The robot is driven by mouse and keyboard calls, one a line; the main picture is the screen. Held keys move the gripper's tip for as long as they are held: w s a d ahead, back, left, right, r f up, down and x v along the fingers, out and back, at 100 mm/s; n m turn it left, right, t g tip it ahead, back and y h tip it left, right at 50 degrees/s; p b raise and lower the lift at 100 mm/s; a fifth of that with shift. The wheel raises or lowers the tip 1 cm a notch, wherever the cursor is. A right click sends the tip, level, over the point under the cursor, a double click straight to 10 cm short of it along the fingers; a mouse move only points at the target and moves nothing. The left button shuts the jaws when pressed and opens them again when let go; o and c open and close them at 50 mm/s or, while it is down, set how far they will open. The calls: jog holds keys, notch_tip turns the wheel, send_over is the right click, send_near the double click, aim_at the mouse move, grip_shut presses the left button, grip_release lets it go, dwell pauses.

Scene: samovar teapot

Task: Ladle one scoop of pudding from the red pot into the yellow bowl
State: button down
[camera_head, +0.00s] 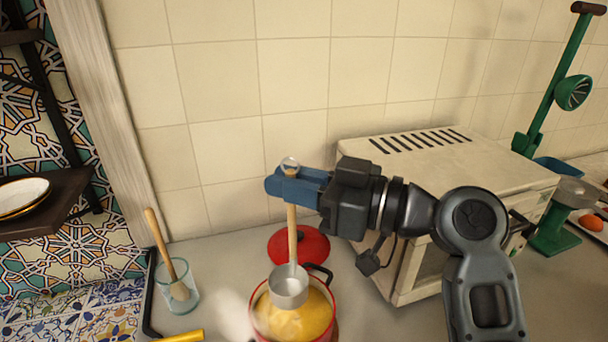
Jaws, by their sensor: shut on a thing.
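The red pot (333,318) stands at the bottom centre, filled with yellow pudding (309,318). My gripper (290,180) is shut on the upper handle of a ladle (289,287). The ladle hangs upright, with its wooden handle down from the jaws and its grey metal bowl over the pot's mouth. I cannot tell whether the ladle's bowl touches the pudding or what is in it. A yellow piece (184,337) shows at the bottom edge and may be part of the yellow bowl; the rest is cut off.
A red lid (298,246) lies behind the pot. A glass (178,288) with a wooden-handled tool stands at left. A cream oven (408,155) stands at right behind my arm. Pale steam rises left of the pot. A green device (553,235) is at far right.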

jog(key=b, duration=0.3)
send_over(296, 245)
jog(key=shift+w+a+f, duration=0.1)
jog(key=shift+f, duration=1.15)
jog(key=shift+a+f, duration=0.1)
jog(key=shift+f, duration=1.1)
notch_tip(296, 245, down, 6)
jog(key=b, duration=0.6)
jog(key=shift+f, duration=0.1)
notch_tip(296, 245, up, 11)
jog(key=p, duration=0.6)
